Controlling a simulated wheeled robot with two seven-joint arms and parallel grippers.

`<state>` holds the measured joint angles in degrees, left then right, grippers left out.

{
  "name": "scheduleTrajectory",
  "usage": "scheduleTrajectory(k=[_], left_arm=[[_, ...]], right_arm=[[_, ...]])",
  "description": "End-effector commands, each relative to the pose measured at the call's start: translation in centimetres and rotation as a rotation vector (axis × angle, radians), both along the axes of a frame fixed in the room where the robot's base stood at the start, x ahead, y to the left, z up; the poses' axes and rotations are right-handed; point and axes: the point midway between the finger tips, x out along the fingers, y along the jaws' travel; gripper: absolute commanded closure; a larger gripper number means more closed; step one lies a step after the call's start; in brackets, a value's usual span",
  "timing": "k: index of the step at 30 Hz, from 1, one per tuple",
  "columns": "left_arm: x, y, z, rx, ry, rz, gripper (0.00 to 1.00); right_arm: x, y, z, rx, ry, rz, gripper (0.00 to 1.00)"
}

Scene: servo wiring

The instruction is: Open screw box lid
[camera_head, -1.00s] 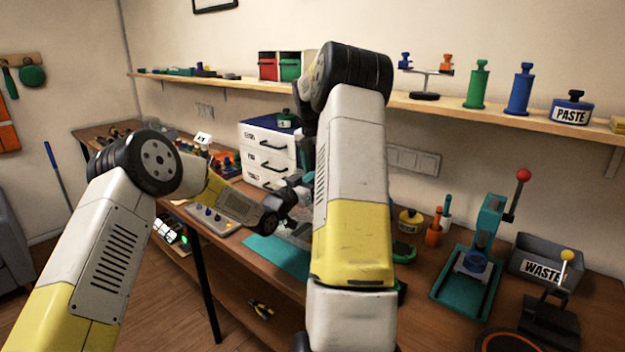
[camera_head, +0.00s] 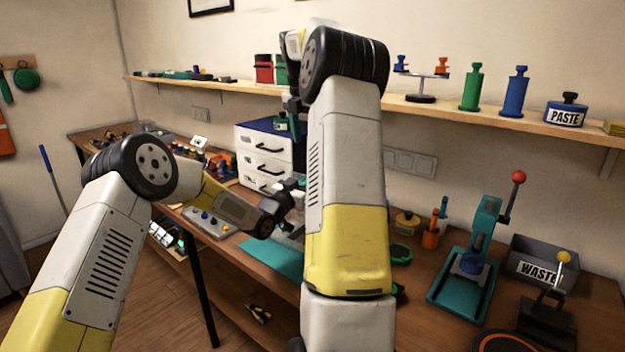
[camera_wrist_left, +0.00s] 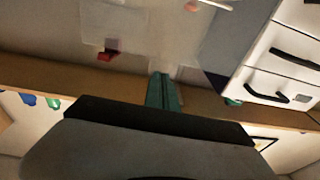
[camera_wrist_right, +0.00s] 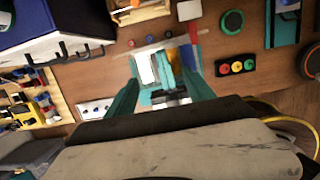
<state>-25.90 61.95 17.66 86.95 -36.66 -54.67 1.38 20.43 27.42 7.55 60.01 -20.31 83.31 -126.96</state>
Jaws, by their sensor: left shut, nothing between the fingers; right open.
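What looks like the screw box (camera_wrist_right: 187,57) shows in the right wrist view as a pale, see-through-edged box with coloured parts, partly hidden by my fingers. A translucent panel (camera_wrist_left: 150,30), possibly its lid, fills the upper left wrist view; I cannot tell whether it is shut. My left gripper (camera_wrist_left: 163,78) is shut and empty, its tips just below that panel in the picture. My right gripper (camera_wrist_right: 163,60) is open and empty, its teal fingers apart on either side of the box in the picture. In the head view my right arm hides most of the box area.
A white drawer unit (camera_head: 262,158) stands behind my grippers. A teal mat (camera_head: 272,258) lies at the bench's front edge. A teal press (camera_head: 470,268) and a waste bin (camera_head: 548,262) stand to the right. A shelf (camera_head: 440,113) runs along the wall above.

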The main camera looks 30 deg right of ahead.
Motion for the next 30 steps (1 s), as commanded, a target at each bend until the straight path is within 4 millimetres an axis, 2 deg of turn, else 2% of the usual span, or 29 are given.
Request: scheduleTrajectory(k=[4,8,15,23,30], left_arm=[[0.0,0.0,0.0,0.000,0.000,0.000,1.00],[0.0,0.0,0.0,0.000,0.000,0.000,1.00],[0.0,0.0,0.0,0.000,0.000,0.000,1.00],[0.0,0.0,0.0,0.000,0.000,0.000,1.00],[0.0,0.0,0.0,0.000,0.000,0.000,1.00]], right_arm=[[-1.6,3.3,2.0,0.025,-0.070,-0.126,0.38],[-4.3,7.3,3.8,0.078,-0.156,-0.313,0.38],[-10.9,14.2,5.0,0.235,-0.292,-0.698,0.38],[-19.2,20.2,3.4,0.465,-0.367,-1.139,0.38],[-26.5,24.4,-0.2,0.691,-0.344,-1.535,0.38]])
